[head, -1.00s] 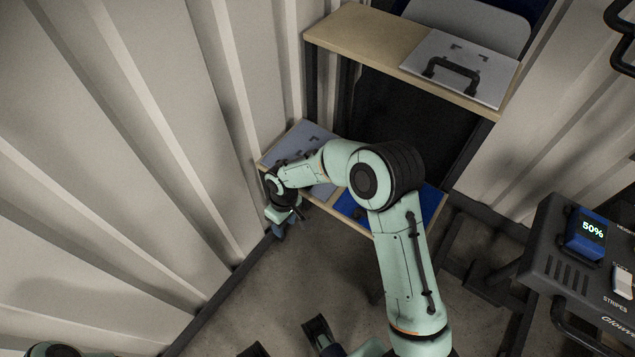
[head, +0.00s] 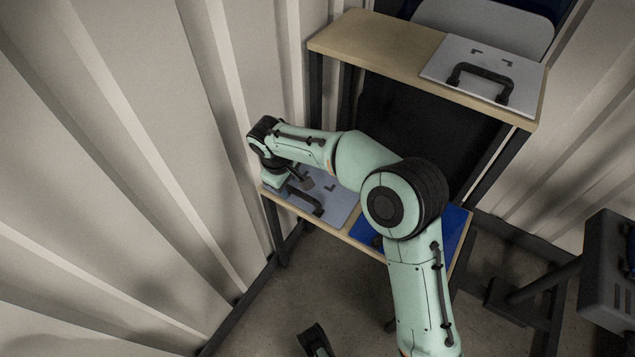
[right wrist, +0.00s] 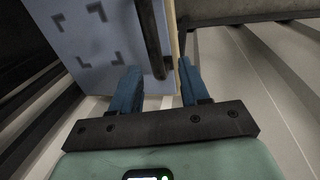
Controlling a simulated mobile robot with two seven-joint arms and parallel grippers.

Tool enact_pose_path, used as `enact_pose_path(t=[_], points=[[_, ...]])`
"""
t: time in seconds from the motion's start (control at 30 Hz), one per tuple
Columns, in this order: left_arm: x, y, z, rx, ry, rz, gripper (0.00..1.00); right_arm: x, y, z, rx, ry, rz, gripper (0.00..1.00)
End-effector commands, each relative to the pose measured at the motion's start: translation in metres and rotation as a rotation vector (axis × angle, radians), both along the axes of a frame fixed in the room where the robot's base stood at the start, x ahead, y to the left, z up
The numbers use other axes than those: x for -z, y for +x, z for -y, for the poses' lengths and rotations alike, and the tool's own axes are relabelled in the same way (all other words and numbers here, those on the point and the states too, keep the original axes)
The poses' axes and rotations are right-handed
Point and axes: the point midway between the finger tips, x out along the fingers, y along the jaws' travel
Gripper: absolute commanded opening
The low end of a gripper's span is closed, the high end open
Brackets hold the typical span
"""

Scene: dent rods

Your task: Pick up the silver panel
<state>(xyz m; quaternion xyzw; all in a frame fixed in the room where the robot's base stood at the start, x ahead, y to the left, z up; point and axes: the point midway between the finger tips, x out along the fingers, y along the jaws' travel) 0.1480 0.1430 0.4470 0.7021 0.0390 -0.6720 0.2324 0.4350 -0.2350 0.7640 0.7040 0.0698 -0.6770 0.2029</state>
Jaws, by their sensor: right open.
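A silver-grey panel (head: 338,207) with a black handle (head: 303,199) lies on the left part of the lower shelf, partly hidden by my right arm. In the right wrist view this panel (right wrist: 75,28) shows dark corner marks, and its handle (right wrist: 150,40) reaches down between my fingertips. My right gripper (right wrist: 158,72) is open, one blue finger on each side of the handle's near end; contact cannot be told. In the head view my right gripper (head: 283,187) is over the panel's left end. Another silver panel (head: 445,70) with a black handle lies on the upper shelf.
A blue panel (head: 455,226) lies on the right part of the lower shelf, partly behind my arm. The wooden upper shelf (head: 375,45) is bare on its left. A corrugated wall (head: 130,130) stands close to my right gripper's left. A dark machine (head: 605,270) is at right.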

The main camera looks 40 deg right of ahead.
Motion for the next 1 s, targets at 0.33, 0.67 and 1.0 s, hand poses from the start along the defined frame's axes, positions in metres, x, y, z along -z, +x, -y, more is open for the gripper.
enact_pose_path(t=[0.33,0.67,1.0], points=[[0.017,0.02,-0.01,-0.022,0.026,0.051,0.43,0.044,0.004,0.012,0.001,-0.001,-0.004,0.45],[0.017,0.023,-0.011,-0.026,0.03,0.062,0.43,0.049,0.005,0.013,0.0,0.001,0.0,0.35],[0.017,0.023,-0.011,-0.025,0.029,0.06,0.43,0.049,0.005,0.013,0.0,0.0,0.001,0.0]])
